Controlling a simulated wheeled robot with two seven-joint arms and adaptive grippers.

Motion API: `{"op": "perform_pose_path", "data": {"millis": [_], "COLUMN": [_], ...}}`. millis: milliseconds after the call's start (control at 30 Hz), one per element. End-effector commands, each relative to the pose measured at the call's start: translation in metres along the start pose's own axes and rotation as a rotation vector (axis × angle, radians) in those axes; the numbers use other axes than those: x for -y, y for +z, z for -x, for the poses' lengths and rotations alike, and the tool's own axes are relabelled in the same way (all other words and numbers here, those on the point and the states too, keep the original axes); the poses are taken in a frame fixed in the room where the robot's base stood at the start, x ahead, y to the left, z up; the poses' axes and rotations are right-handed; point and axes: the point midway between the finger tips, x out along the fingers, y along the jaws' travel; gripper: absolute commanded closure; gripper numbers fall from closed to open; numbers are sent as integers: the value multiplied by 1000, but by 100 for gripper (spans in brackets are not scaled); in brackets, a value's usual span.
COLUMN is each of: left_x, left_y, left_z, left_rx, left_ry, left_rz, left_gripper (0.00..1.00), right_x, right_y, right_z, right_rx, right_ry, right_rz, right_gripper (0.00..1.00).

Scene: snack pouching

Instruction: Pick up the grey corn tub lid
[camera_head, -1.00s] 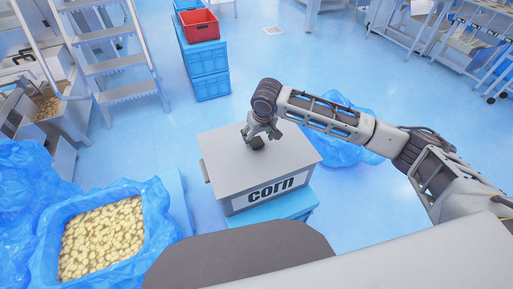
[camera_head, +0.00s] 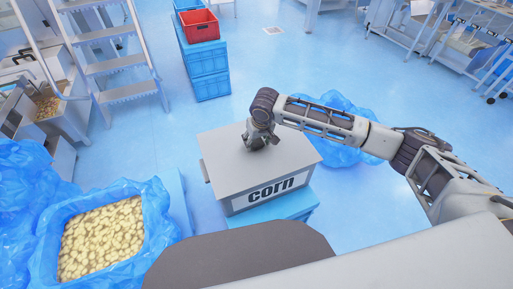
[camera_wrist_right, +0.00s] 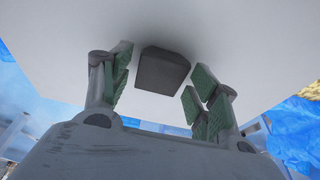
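The grey corn tub lid (camera_head: 223,168) lies flat on top of the corn tub (camera_head: 270,193), whose front carries a "corn" label. A dark square handle stands near the middle of the lid; it shows clearly in the right wrist view (camera_wrist_right: 163,71). My right gripper (camera_head: 257,141) is over the lid at the handle. In the right wrist view its green-padded fingers (camera_wrist_right: 158,80) are spread on either side of the handle, with gaps on both sides. My left gripper is not in view.
The tub stands on a blue crate (camera_head: 301,203). A blue-lined bin (camera_head: 155,225) of pale snack pieces is at the lower left. Blue crates (camera_head: 208,72) with a red crate (camera_head: 199,25) on top stand behind. A step ladder (camera_head: 128,93) is at the upper left.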

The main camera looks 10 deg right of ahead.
Motion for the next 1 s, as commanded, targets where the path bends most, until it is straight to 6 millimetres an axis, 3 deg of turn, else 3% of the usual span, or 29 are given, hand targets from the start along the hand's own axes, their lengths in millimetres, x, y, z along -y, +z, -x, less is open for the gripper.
{"op": "perform_pose_path", "data": {"millis": [67, 300, 667, 1000], "left_x": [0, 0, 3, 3], "left_y": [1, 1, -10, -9], "left_z": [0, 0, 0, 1], "left_rx": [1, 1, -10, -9], "left_ry": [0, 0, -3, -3], "left_rz": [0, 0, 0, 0], "left_gripper": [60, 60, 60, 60], "right_x": [0, 0, 0, 0], "right_y": [0, 0, -1, -12], "right_z": [0, 0, 4, 38], "right_rx": [0, 0, -1, -4], "right_ry": [0, 0, 0, -1], "right_rz": [0, 0, 0, 0], "right_gripper": [55, 86, 87, 87]}}
